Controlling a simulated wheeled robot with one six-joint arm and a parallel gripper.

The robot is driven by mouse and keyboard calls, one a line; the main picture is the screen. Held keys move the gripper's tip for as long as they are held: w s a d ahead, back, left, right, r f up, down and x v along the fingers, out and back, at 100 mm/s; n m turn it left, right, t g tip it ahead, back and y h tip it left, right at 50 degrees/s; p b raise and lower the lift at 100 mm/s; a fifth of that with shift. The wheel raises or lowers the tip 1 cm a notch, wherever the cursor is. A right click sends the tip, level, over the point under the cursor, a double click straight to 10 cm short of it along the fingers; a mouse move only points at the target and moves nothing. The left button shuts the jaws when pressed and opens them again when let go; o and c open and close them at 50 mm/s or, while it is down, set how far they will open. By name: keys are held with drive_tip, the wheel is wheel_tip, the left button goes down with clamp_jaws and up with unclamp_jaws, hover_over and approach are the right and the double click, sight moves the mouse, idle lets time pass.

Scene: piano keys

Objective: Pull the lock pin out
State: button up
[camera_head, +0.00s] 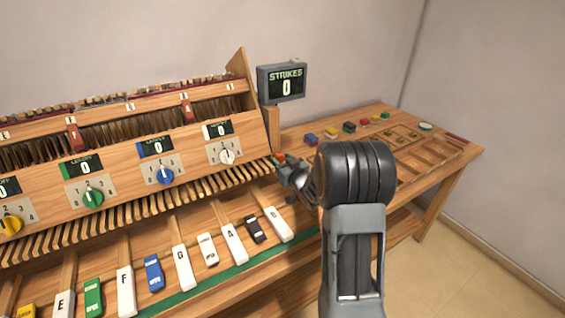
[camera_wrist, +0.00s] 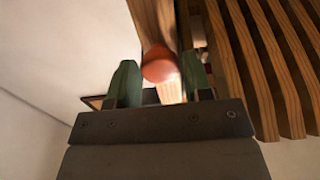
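The lock pin's round orange-red knob (camera_wrist: 159,66) shows in the wrist view, in front of a wooden post. My gripper (camera_wrist: 160,84) has its two green fingers spread, one on each side of the knob. A narrow gap seems to remain beside the knob, and I cannot tell if either finger touches it. The pin's shaft is hidden or unclear. In the head view my gripper (camera_head: 284,170) is at the right end of the wooden piano frame, by a small reddish spot, and my arm hides part of that area.
Wooden slats (camera_wrist: 268,65) stand close on the right in the wrist view. In the head view, lettered keys (camera_head: 183,267) and dials (camera_head: 165,175) lie left. A strikes display (camera_head: 282,83) reads 0. A side table (camera_head: 430,165) with coloured blocks is at the right.

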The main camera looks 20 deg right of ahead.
sight(281, 160)
clamp_jaws()
drive_tip(key=shift+s+d+f+b, duration=0.15)
drive_tip(key=shift+s+b, duration=0.5)
drive_tip(key=shift+s, duration=0.85)
drive_tip(key=shift+o, duration=2.1)
unclamp_jaws()
drive_tip(key=shift+s, duration=0.15)
